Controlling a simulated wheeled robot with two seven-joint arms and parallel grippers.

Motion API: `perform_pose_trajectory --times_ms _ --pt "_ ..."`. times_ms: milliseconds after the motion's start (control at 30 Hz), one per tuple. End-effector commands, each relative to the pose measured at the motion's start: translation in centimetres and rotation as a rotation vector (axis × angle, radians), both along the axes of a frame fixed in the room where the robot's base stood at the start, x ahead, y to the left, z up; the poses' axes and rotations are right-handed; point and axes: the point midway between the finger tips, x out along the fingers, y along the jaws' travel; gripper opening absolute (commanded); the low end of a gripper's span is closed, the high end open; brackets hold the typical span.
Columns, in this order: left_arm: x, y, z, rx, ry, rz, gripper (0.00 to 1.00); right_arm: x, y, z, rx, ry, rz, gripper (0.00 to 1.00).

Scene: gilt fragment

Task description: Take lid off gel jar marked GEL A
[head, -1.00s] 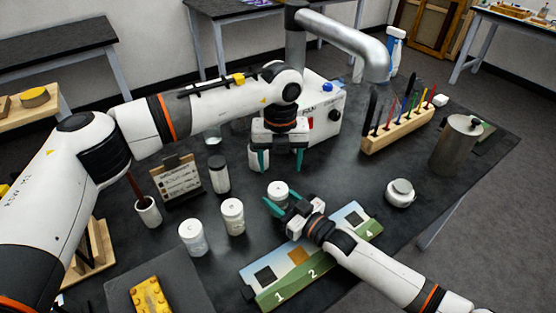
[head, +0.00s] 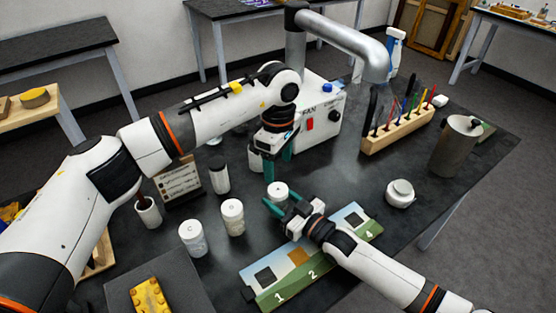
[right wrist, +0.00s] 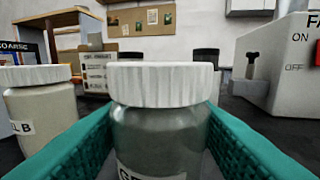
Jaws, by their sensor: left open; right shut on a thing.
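A small jar with dark grey contents and a white ribbed lid (right wrist: 162,84) on it stands upright on the black table. Its label shows only in part, beginning "GE", so the letter is hidden. In the head view the jar's lid (head: 278,188) is at the table's middle. My right gripper (head: 270,203) is shut on this jar; its teal fingers lie along both sides of the body, below the lid, in the right wrist view. My left gripper (head: 279,168) is open, fingers pointing down, above and behind the jar, apart from the lid.
Lidded jars stand to the left, one (head: 232,217) and another (head: 192,238); a dark jar (head: 219,175) is further back. A numbered panel (head: 285,285) lies under my right arm. A white fan box (head: 320,120) stands behind. The table's right front is clear.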

Motion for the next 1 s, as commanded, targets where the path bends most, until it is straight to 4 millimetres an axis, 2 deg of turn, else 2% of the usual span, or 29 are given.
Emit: perform_pose_trajectory --times_ms 167,633,800,1000 --pt "0.0 0.0 -0.6 0.0 0.001 -0.07 0.65 0.0 0.0 -0.1 -0.001 0.001 0.0 0.0" --pt "0.0 0.1 -7.1 0.001 0.003 -0.069 0.65 0.0 0.0 0.0 -0.001 0.001 0.0 0.0" --pt "0.0 0.0 -7.9 0.0 0.0 -0.069 0.65 0.0 0.0 0.0 -0.001 0.001 0.0 0.0" --pt "0.0 0.0 -8.0 0.001 -0.001 -0.069 0.65 0.0 0.0 0.0 -0.001 0.001 0.0 0.0"
